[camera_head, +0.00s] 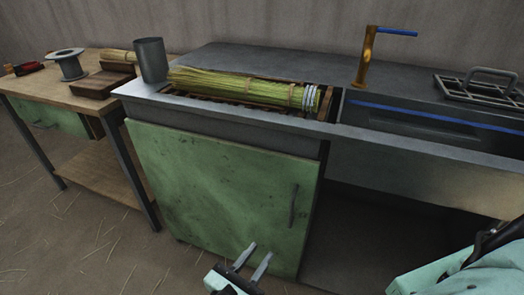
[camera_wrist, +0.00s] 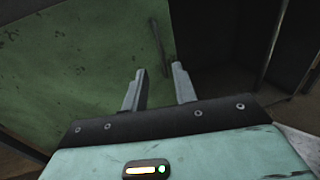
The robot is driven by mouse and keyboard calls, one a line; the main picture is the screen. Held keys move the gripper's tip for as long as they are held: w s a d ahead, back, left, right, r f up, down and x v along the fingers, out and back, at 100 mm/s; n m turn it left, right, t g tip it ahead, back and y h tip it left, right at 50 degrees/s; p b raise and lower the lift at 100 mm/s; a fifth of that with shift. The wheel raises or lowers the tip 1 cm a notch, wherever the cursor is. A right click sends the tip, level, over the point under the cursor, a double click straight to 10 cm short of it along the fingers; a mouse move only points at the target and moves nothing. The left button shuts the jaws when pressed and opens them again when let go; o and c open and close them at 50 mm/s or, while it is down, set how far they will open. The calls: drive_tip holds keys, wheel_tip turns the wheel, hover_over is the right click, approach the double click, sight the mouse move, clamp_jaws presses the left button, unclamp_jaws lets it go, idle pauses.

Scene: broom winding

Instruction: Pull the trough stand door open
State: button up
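The green trough stand door (camera_head: 215,185) is shut under the left part of the stand, with a dark upright bar handle (camera_head: 293,206) near its right edge. My gripper (camera_head: 253,256) is in front of the door's lower part, below and to the left of the handle. Its two fingers are apart with nothing between them. In the wrist view, the door (camera_wrist: 80,60) fills the left side, and the handle (camera_wrist: 158,46) lies ahead of my gripper (camera_wrist: 159,82), beyond the fingertips and apart from them.
On the stand are a broom-straw bundle (camera_head: 235,86) on a rack, a grey cup (camera_head: 151,60) and a brass tap (camera_head: 368,56). A wooden workbench (camera_head: 50,85) stands at the left. The space under the sink (camera_head: 400,205), right of the door, is open and dark.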

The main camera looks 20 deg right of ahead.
sight(291, 206)
drive_tip(key=b+x, duration=0.1)
drive_tip(key=x, duration=1.6)
drive_tip(key=shift+w+d, duration=0.1)
drive_tip(key=shift+w, duration=0.2)
clamp_jaws()
